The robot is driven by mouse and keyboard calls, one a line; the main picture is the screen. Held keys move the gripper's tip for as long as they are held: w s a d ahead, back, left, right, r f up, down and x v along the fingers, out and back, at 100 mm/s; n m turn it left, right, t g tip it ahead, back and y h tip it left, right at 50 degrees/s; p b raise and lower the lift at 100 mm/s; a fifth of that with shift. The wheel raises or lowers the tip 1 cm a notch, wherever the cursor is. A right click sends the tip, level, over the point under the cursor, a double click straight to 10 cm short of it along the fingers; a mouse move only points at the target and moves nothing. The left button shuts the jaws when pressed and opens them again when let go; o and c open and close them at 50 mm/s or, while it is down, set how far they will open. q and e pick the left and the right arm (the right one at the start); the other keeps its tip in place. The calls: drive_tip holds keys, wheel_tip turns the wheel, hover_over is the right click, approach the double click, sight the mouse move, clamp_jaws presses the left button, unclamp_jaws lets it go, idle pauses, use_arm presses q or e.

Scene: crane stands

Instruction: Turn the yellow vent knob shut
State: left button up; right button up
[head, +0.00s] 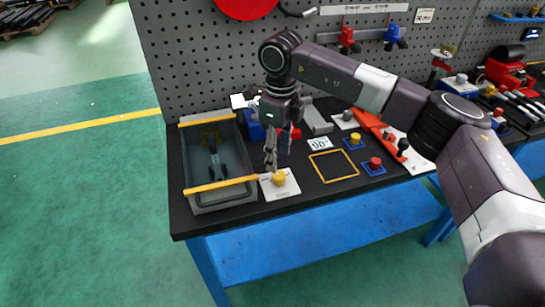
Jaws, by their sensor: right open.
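A yellow knob (279,179) sits on a white plate (284,192) at the front edge of the dark bench top, just right of the grey bin. A second yellow knob (355,138) sits on a small blue plate farther back to the right. I cannot read which one is marked as the vent. My right gripper (276,160) points down just above and behind the yellow knob on the white plate. Its fingers are open with nothing between them. I cannot tell whether a fingertip touches the knob. My left gripper is not in view.
A grey bin (189,170) with yellow rims stands at the left, holding a dark tool. A red knob (375,163) on a blue plate, a yellow square outline (333,178) and a "90°" card (319,144) lie to the right. A grey pegboard (210,50) rises behind.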

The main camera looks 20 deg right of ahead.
sight(279, 174)
drive_tip(key=shift+w+d, duration=0.2)
drive_tip(key=shift+w, duration=0.25)
drive_tip(key=shift+f, duration=0.2)
drive_tip(key=f, duration=0.2)
drive_tip(key=f+p, duration=0.1)
drive_tip(key=f, duration=0.2)
drive_tip(key=shift+s+f+p, duration=0.3)
drive_tip(key=shift+s+f, duration=0.05)
drive_tip(key=shift+f, duration=0.05)
drive_tip(key=shift+w+f, duration=0.1)
drive_tip(key=shift+f, duration=0.45)
drive_tip(key=shift+c, duration=0.2)
drive_tip(key=c, duration=1.1)
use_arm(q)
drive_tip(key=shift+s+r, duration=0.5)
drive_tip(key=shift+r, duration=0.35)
